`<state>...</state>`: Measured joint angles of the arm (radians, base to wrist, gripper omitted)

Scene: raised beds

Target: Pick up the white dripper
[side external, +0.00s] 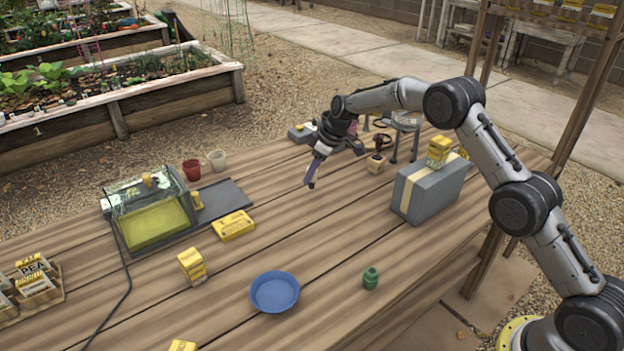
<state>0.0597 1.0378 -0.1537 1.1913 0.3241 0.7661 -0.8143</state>
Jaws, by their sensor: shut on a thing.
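My gripper (315,168) hangs above the middle of the table, pointing down. It is shut on a slim purple-grey thing (312,171) with a dark lower end, held clear of the boards. A pale patch shows just above it; the view is too small to tell whether this is the white dripper. A small off-white cup (217,160) stands at the back of the table, beside a red cup (192,170), well left of my gripper. I cannot tell whether that cup is the dripper.
A clear propagator (150,212) and a yellow box (233,225) are at left. The boards below my gripper are clear.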

